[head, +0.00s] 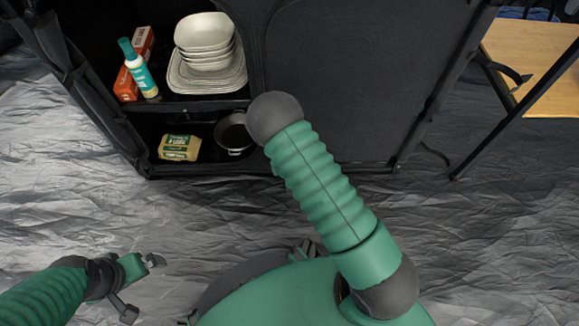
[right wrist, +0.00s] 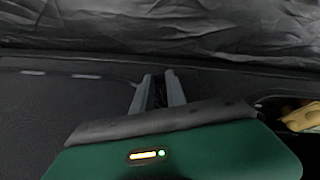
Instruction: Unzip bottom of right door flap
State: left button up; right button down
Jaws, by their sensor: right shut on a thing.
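The right door flap (head: 345,75) is a dark fabric panel that covers the right side of the black cabinet in the head view. In the right wrist view the flap (right wrist: 60,110) lies to the left of my fingers. My right gripper (right wrist: 158,92) is shut at the flap's bottom edge, on a small dark thing that seems to be the zipper pull; it is too dark to make out. In the head view my right arm hides this gripper and the flap's lower left corner. My left gripper (head: 142,287) is open and empty over the floor at lower left.
A wooden table (head: 535,60) stands at right. The crinkled grey floor is clear.

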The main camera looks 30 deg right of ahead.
dwell(0.8)
jog(key=s+d+p, duration=0.5)
jog(key=s+d, duration=0.3)
jog(key=d, duration=0.5)
jog(key=s+d+p, duration=0.5)
jog(key=s+d, duration=0.3)
jog(key=d, duration=0.5)
jog(key=shift+s+d, duration=0.2)
jog(key=shift+d, duration=0.15)
jog(key=c, duration=1.3)
grip_release()
jog(key=p+v, duration=1)
jog(key=v, duration=0.6)
jog(key=shift+s+a+r, duration=0.1)
jog(key=shift+a+r, duration=0.05)
jog(key=shift+r, duration=0.1)
